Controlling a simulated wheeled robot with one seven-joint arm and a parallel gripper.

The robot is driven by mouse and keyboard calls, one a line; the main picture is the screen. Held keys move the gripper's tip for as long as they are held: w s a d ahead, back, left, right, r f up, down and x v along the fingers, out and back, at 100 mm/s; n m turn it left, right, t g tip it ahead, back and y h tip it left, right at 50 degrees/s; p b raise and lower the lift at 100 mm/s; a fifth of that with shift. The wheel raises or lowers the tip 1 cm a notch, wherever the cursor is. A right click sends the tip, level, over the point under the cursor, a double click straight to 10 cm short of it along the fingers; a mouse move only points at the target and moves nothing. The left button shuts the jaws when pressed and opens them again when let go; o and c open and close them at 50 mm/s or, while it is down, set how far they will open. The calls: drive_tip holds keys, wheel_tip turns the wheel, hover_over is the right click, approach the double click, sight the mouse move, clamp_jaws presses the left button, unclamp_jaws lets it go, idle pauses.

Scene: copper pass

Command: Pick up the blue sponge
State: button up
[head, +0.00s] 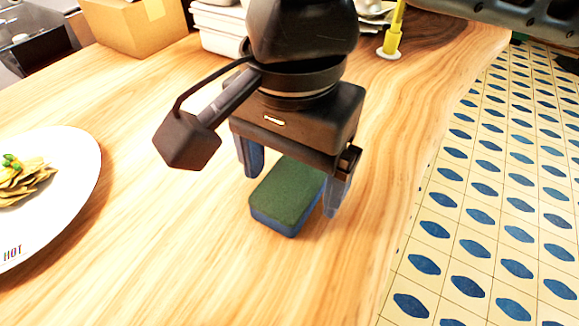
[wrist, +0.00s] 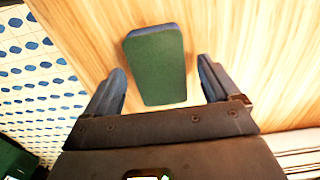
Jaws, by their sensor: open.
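The blue sponge (head: 285,200) lies flat on the wooden counter, with a dark green scouring top and blue sides. It also shows in the wrist view (wrist: 156,66), between and slightly beyond my fingertips. My gripper (head: 292,190) points down over the sponge with its jaws open, one finger on each side. In the wrist view, my gripper (wrist: 163,80) has a gap between each finger and the sponge. In the head view, the far end of the sponge is hidden under the gripper body.
The wooden counter (head: 150,235) is clear around the sponge. A white plate (head: 75,190) with food is at left. A cardboard box (head: 133,22), white containers (head: 215,28) and a yellow-handled brush (head: 392,38) stand at the back. The counter edge and patterned floor (head: 490,220) are at right.

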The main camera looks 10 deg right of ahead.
sight(302, 180)
drive_tip(key=shift+f, duration=0.4)
drive_tip(key=c, duration=1.1)
drive_tip(key=shift+o, duration=0.2)
drive_tip(key=shift+r, duration=0.1)
drive_tip(key=shift+r, duration=0.5)
drive_tip(key=r, duration=0.1)
drive_tip(key=d+r, duration=0.1)
drive_tip(key=r, duration=0.1)
drive_tip(key=shift+r, duration=0.3)
drive_tip(key=d+r, duration=0.2)
drive_tip(key=d, duration=0.1)
drive_tip(key=s+d+r, duration=0.1)
drive_tip(key=d+r, duration=0.1)
drive_tip(key=d, duration=0.2)
drive_tip(key=d+r, duration=0.2)
drive_tip(key=d, duration=0.1)
drive_tip(key=shift+s+d+r, duration=0.15)
drive_tip(key=shift+s+d, duration=0.15)
drive_tip(key=shift+s, duration=0.1)
drive_tip(key=shift+c, duration=1.1)
